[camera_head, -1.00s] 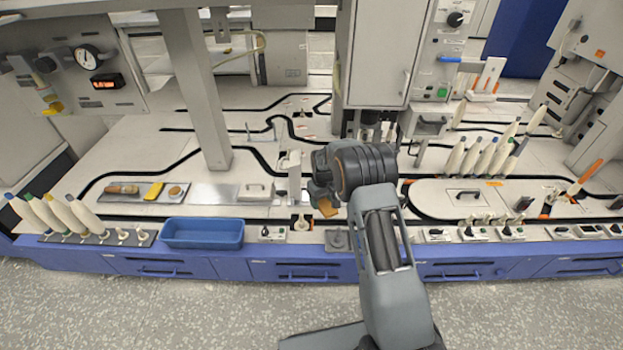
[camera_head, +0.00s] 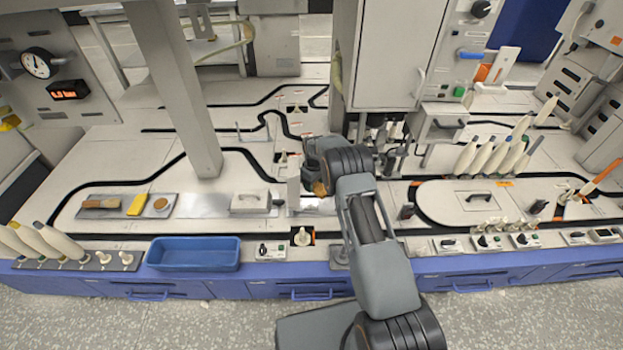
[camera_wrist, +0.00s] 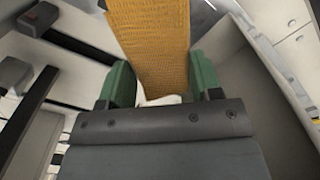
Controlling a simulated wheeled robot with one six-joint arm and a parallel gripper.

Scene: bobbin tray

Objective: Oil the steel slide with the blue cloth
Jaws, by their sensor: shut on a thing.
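My gripper (camera_head: 316,186) is over the middle of the bench, mostly hidden behind my own arm. In the wrist view its green fingers (camera_wrist: 161,76) are shut on an orange-yellow woven cloth (camera_wrist: 155,35). A small part of this cloth shows in the head view (camera_head: 319,188). I see no cloth that is clearly blue. A flat, shiny steel plate (camera_head: 203,205), which may be the steel slide, lies on the bench left of my gripper. A pale block with a handle (camera_head: 250,202) sits at its right end. The cloth is apart from this plate.
A grey tray (camera_head: 120,209) holds a brush, a yellow piece and a round tin. A blue bin (camera_head: 193,254) stands at the front edge. A grey post (camera_head: 180,90) and a tall cabinet (camera_head: 385,50) rise behind. Pale bobbins (camera_head: 488,157) stand at the right.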

